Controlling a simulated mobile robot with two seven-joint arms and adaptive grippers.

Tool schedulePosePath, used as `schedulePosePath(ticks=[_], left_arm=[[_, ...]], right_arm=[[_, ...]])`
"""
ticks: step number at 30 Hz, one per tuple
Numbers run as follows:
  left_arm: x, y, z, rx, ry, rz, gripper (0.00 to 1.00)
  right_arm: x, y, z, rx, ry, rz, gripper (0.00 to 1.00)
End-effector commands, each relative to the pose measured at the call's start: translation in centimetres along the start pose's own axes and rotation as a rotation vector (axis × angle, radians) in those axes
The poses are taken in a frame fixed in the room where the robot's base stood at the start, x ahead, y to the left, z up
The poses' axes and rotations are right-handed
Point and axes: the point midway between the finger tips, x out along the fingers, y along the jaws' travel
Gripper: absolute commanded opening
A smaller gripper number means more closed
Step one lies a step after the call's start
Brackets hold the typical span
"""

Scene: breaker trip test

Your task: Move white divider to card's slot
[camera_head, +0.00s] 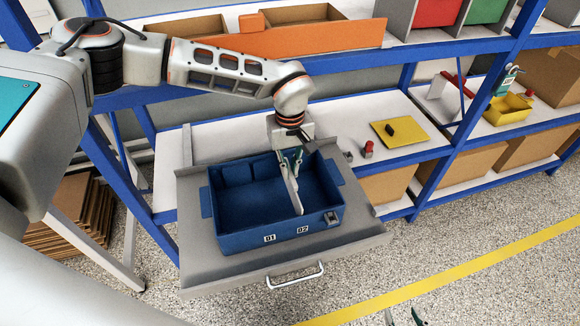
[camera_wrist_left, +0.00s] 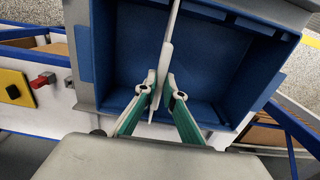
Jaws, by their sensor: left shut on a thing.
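The white divider (camera_head: 294,194) is a thin upright panel inside the blue bin (camera_head: 230,240), toward its right side. My left gripper (camera_head: 290,162) is shut on its upper edge. In the left wrist view the divider (camera_wrist_left: 165,55) runs between the green-backed fingers of the left gripper (camera_wrist_left: 157,92). Whether its lower edge sits in a slot cannot be seen. The bin's front wall bears labels 01 (camera_head: 270,238) and 02 (camera_head: 302,229). A small grey piece (camera_head: 332,217) is right of 02. The tips of my right gripper (camera_head: 404,318) show at the bottom edge, apart and empty.
The bin stands on a grey pull-out tray (camera_head: 205,270) with a white handle (camera_head: 296,276). A yellow plate with a black piece (camera_head: 405,138) and a red button (camera_head: 367,149) are on the shelf to the right. An orange-fronted box (camera_head: 325,38) is on the shelf above.

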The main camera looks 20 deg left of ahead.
Motion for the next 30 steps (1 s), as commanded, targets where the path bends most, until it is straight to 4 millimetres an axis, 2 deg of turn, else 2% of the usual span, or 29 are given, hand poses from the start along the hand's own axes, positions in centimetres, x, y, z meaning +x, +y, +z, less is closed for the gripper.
schedulePosePath(ticks=[30], left_arm=[[2.4, 0.0, 0.0, -0.001, 0.000, 0.000, 0.00]], right_arm=[[0.3, -0.3, 1.1, 0.002, -0.011, -0.003, 0.40]])
